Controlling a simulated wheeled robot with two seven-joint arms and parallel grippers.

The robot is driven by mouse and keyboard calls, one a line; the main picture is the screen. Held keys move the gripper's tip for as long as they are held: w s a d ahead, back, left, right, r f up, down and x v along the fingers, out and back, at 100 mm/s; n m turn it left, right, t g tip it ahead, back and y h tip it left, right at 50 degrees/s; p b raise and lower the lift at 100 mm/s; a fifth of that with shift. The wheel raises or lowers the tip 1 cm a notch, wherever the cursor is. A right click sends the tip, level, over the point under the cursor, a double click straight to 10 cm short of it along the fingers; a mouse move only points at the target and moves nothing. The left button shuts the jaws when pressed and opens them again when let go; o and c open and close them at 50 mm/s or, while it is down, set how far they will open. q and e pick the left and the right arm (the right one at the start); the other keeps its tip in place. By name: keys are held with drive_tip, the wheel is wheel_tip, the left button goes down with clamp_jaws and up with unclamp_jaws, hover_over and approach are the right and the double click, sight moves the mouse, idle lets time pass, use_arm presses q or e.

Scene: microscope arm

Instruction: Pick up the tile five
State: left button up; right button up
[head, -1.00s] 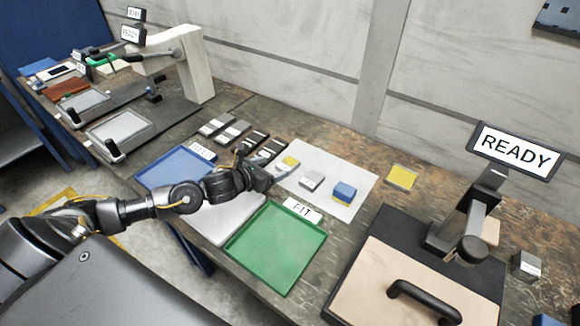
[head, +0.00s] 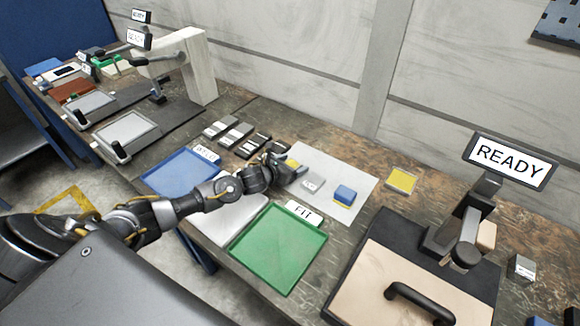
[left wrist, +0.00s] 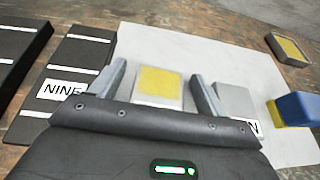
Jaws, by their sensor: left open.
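A grey tile with a yellow top (left wrist: 160,82) lies on the white sheet (left wrist: 205,50). No number can be read on it, so I cannot tell whether it is tile five. My left gripper (left wrist: 162,87) is open, with one finger on each side of this tile; whether they touch it is unclear. In the head view my left gripper (head: 291,172) partly hides the same tile (head: 292,163). My right gripper is not in view.
Dark slotted holders, one labelled NINE (left wrist: 65,90), stand left of the sheet. A blue tray (head: 180,173) and a green FIT tray (head: 280,248) are in front. A framed yellow piece (head: 402,180) lies right of the sheet, near a press with a READY sign (head: 510,162).

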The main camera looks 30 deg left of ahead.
use_arm(q)
drive_tip(key=shift+w+f, duration=0.1)
drive_tip(key=c, duration=1.4)
drive_tip(key=shift+w, duration=0.1)
drive_tip(key=shift+c, duration=0.4)
